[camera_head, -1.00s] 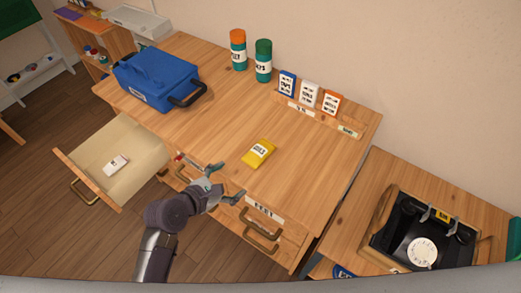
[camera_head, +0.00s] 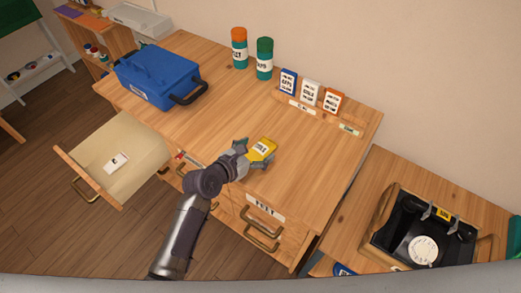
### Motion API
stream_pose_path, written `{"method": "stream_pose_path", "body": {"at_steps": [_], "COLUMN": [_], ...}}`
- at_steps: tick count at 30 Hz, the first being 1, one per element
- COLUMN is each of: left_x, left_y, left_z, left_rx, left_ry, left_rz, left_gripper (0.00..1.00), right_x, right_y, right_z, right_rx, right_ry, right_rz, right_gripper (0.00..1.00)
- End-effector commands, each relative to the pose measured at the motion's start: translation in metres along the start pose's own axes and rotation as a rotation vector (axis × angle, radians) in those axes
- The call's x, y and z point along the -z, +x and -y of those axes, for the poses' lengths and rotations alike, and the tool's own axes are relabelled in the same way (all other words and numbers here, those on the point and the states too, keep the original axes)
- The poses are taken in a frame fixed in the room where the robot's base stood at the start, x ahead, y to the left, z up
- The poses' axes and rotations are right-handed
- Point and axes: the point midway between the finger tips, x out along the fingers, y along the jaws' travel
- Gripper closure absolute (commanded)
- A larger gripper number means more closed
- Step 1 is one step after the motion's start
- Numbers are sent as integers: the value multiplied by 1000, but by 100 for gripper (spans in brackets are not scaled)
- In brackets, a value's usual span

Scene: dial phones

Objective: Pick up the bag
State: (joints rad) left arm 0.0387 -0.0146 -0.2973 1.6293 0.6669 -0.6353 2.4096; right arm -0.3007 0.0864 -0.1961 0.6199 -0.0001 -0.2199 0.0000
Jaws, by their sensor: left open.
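The only thing here that looks like a bag is the blue box-like case (camera_head: 157,77) with a dark handle, standing at the back left of the wooden desk; I cannot tell whether it is the bag. A small yellow labelled packet (camera_head: 262,147) lies flat on the desk near its front edge. My left gripper (camera_head: 256,158) is open at the near side of the yellow packet, with its fingers around the packet's near end. Whether they touch it I cannot tell. My right gripper is not in view.
Orange-topped (camera_head: 239,48) and green (camera_head: 264,59) canisters stand at the back, beside several small boxes (camera_head: 310,94) in a row. An open drawer (camera_head: 125,160) holds a white card (camera_head: 117,162). A wooden tray (camera_head: 376,225) with a dial phone (camera_head: 424,248) is at the right.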

Motion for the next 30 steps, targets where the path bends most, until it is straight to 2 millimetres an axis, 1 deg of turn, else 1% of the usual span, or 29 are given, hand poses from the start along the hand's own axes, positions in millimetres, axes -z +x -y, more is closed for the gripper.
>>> {"method": "stream_pose_path", "body": {"at_steps": [1, 3, 6, 9, 15, 17, 18, 20, 27, 30], "left_x": [0, 0, 0, 0, 0, 0, 0, 0, 0, 0], "left_y": [9, 20, 32, 38, 38, 38, 38, 38, 38, 38], "left_z": [1, 2, 2, 2, 2, 2, 2, 2, 2, 2], "left_rx": [2, 2, 1, 0, 0, 0, 0, 0, 0, 0], "left_ry": [2, 2, 1, 2, 0, 0, 0, 0, 0, 0], "left_rz": [-1, -1, -1, 0, 0, 0, 0, 0, 0, 0], "left_gripper": [13, 13, 13, 13, 13, 22, 28, 38, 78, 78], "right_x": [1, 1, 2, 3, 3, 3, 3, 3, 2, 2], "right_y": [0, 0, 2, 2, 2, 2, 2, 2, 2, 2], "right_z": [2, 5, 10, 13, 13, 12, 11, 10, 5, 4], "right_rx": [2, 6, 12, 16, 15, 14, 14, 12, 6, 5], "right_ry": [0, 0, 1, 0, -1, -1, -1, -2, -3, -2], "right_rz": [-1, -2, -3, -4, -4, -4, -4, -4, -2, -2], "right_gripper": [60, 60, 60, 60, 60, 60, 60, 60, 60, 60]}}
